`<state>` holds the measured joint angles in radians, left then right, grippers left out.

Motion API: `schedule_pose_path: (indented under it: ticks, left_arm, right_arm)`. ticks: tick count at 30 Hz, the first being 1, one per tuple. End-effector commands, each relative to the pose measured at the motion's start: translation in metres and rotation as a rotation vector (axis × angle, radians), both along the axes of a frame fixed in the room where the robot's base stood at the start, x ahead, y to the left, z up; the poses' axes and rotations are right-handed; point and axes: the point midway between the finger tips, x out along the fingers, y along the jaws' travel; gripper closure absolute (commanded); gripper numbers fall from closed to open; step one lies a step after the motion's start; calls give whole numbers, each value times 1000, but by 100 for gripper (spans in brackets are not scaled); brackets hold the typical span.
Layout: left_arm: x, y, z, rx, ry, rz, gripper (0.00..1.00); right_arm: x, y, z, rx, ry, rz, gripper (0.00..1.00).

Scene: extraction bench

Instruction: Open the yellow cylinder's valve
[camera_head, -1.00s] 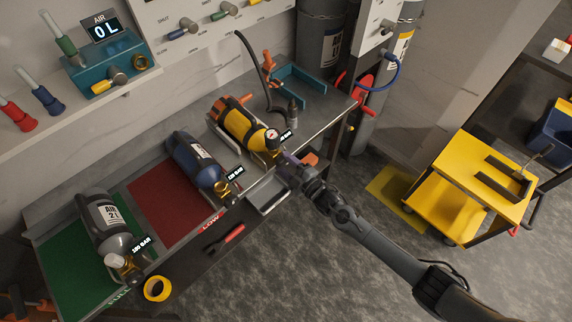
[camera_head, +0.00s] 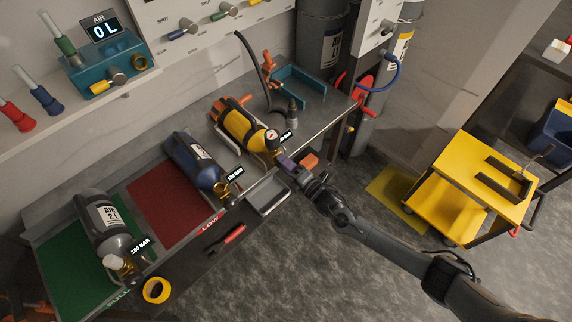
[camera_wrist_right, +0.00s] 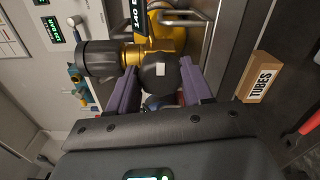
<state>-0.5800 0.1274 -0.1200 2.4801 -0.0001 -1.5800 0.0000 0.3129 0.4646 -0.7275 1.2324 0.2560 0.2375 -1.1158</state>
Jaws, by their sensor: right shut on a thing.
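The yellow cylinder (camera_head: 243,128) lies in a cradle at the right part of the bench, with a gauge and brass valve fitting at its front end. In the right wrist view its brass fitting (camera_wrist_right: 136,54) and a dark round valve knob (camera_wrist_right: 158,76) with a white square mark show close up. My right gripper (camera_head: 282,158) is at this valve end. In the wrist view its two purple fingers (camera_wrist_right: 160,88) stand on either side of the knob, shut on it. How far the knob is turned cannot be told. My left gripper is not in view.
A teal tray (camera_head: 300,85) is at the back right of the bench. A yellow cart (camera_head: 475,175) stands right, with open floor before it.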

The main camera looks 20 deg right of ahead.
Motion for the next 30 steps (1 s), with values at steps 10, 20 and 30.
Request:
schedule_pose_path:
  ticks: [10,20,30]
  left_arm:
    - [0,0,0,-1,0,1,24]
    - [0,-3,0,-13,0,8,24]
    - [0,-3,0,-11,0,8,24]
  right_arm:
    - [0,-1,-1,-38,-11,-2,80]
    - [0,-1,-1,-37,-11,-2,38]
    - [0,0,0,-34,-12,0,24]
